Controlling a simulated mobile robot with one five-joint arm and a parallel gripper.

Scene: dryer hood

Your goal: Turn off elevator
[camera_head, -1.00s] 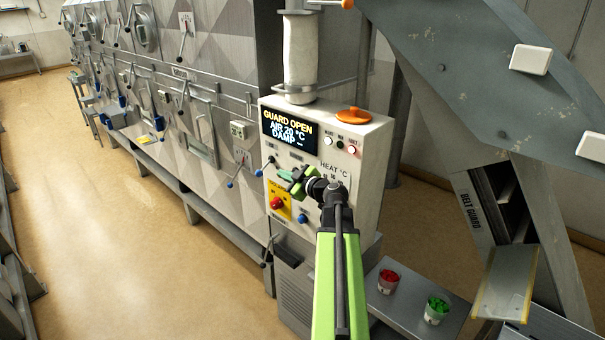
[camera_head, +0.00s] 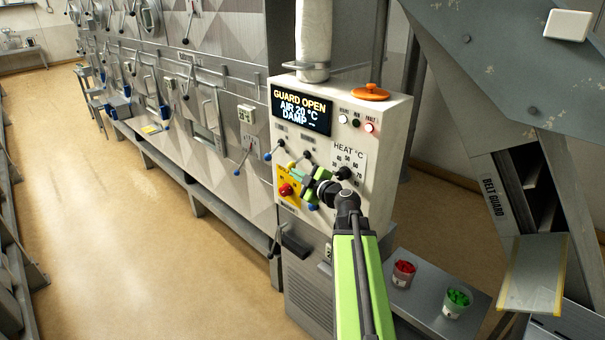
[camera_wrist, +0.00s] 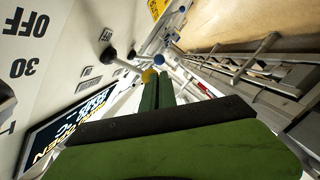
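The white control box (camera_head: 385,160) stands ahead, its display (camera_head: 301,109) reading "GUARD OPEN, AIR 20 °C, DAMP". Two small levers sit below the display: a blue-knobbed left lever (camera_head: 275,150) and a right lever (camera_head: 300,160) with a yellow knob. Their small labels are too blurred to read, so I cannot tell which is the elevator's. My gripper (camera_head: 306,186) is in front of the box's lower face, just below the right lever. In the wrist view, the yellow knob (camera_wrist: 149,75) is at the tips of my green fingers (camera_wrist: 158,94); contact and finger gap are unclear.
A red button (camera_head: 286,189) on a yellow plate is left of my gripper, and a black heat knob (camera_head: 344,173) is right of it. Floor at left is clear.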

